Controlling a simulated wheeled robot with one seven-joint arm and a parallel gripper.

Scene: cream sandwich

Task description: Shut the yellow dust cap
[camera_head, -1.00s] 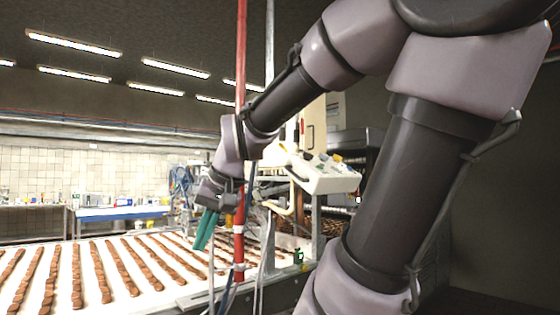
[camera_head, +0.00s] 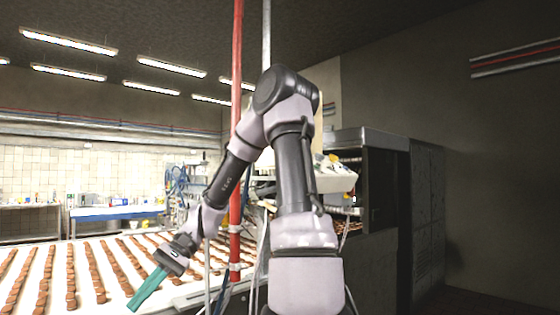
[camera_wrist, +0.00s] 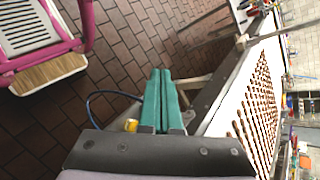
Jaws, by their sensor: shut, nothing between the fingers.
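My gripper (camera_head: 134,304) has teal fingers pressed together and empty. In the head view it points down and left over the near side of the conveyor. In the wrist view the closed fingers (camera_wrist: 161,74) point over the brown tiled floor. A small yellow piece (camera_wrist: 131,125) shows just left of the fingers, beside a dark blue cable; it may be the dust cap, but I cannot tell whether it is open or shut. In the head view, small yellow parts (camera_head: 333,158) sit on a white panel to the right, behind my arm.
A white conveyor (camera_head: 120,292) with rows of brown cookies fills the lower left. A red vertical pole (camera_head: 236,130) stands close to my arm. A pink-framed chair or stool (camera_wrist: 88,25) stands on the floor. Open floor (camera_wrist: 130,40) lies beyond the fingers.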

